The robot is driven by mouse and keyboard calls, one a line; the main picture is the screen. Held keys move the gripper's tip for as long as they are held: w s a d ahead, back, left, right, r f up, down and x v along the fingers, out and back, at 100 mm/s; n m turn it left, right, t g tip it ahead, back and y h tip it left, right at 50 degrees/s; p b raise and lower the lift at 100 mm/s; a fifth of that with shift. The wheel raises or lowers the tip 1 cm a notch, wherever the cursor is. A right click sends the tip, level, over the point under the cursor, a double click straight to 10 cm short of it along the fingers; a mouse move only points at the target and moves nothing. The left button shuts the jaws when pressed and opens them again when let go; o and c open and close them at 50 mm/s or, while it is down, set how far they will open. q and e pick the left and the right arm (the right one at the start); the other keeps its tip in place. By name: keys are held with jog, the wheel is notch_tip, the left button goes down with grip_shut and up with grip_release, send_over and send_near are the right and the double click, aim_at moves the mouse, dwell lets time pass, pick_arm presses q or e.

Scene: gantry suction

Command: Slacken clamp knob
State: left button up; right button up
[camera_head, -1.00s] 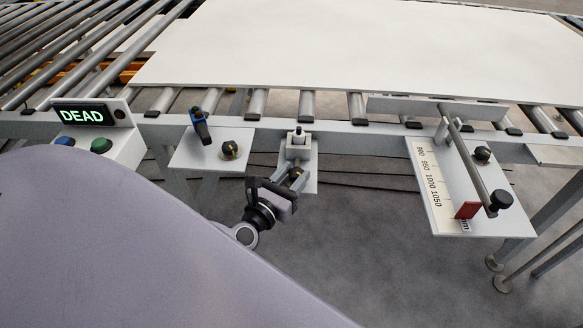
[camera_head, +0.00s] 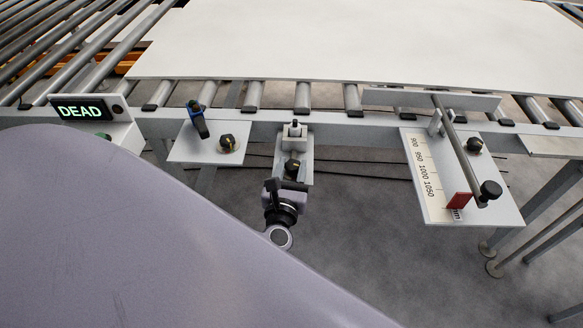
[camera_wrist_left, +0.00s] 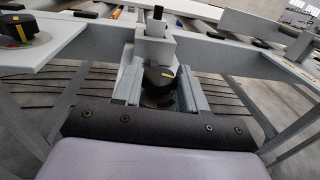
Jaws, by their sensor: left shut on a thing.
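A black knob with a yellow pointer mark (camera_head: 291,167) sits on a narrow plate below a small pale block (camera_head: 294,136) on the conveyor's front rail. My left gripper (camera_head: 291,175) reaches up to this knob from the front. In the left wrist view the knob (camera_wrist_left: 158,77) stands between the two grey fingers (camera_wrist_left: 160,92), which are shut on it. The fingers hide the knob's lower sides. Another black knob (camera_head: 474,145) and a black round handle (camera_head: 491,190) are on the scale plate at the right. My right gripper is out of view.
A panel on the left carries a blue-handled lever (camera_head: 198,120) and another black knob (camera_head: 228,143). A lit display (camera_head: 80,110) reads DEAD. The scale plate (camera_head: 427,190) has a red pointer (camera_head: 458,201). A large white board (camera_head: 340,45) lies on the rollers.

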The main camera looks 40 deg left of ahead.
pick_arm(q)
jog(key=o, duration=1.1)
jog(key=shift+c, duration=0.2)
jog(key=v, duration=0.7)
